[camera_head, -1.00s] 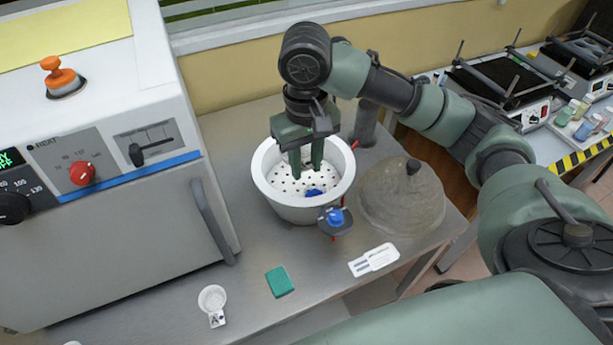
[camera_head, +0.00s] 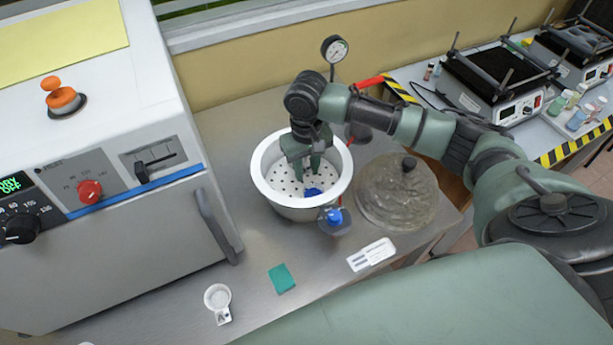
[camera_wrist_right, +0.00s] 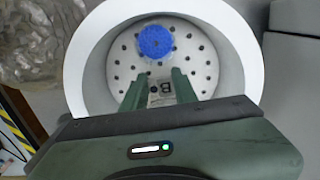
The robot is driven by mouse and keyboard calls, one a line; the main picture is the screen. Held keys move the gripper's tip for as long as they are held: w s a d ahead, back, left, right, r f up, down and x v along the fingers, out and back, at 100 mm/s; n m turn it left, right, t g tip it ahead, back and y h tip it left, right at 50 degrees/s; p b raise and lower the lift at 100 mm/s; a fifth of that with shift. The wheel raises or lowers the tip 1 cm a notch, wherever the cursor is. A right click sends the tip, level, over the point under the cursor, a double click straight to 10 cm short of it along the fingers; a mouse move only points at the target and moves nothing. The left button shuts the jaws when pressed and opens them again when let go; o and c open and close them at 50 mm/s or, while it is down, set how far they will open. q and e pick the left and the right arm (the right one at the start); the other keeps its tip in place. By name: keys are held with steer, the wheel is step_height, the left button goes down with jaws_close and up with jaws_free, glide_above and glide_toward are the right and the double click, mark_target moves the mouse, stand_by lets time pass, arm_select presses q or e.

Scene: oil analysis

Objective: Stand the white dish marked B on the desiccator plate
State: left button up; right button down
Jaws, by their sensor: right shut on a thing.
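My right gripper (camera_head: 307,172) reaches down inside the white desiccator bowl (camera_head: 262,186). Its fingers are shut on the tab of the white dish marked B (camera_wrist_right: 160,88), whose letter shows between the fingertips in the right wrist view (camera_wrist_right: 165,90). The dish's cup is hard to make out against the white perforated desiccator plate (camera_head: 283,183). The plate also shows in the right wrist view (camera_wrist_right: 200,68). I cannot tell whether the dish touches the plate. In the head view the fingers hide the dish. My left gripper is not in view.
A blue round patch (camera_wrist_right: 155,42) shows at the plate, near the dish. The desiccator lid (camera_head: 397,195) stands right of the bowl, and a blue-knobbed valve (camera_head: 334,217) at its front. Dish A (camera_head: 217,297), a green pad (camera_head: 281,279) and a white card (camera_head: 371,254) lie in front. The oven (camera_head: 120,250) stands left.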

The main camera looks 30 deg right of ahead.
step_height(320, 180, down, 4)
steer(key=shift+f+p, duration=0.1)
steer(key=shift+p, duration=0.25)
steer(key=shift+f, duration=0.2)
steer(key=shift+f, duration=0.15)
steer(key=c, duration=1.1)
jaws_free()
step_height(320, 180, up, 12)
steer(key=shift+r+b, duration=0.15)
steer(key=shift+b, duration=0.8)
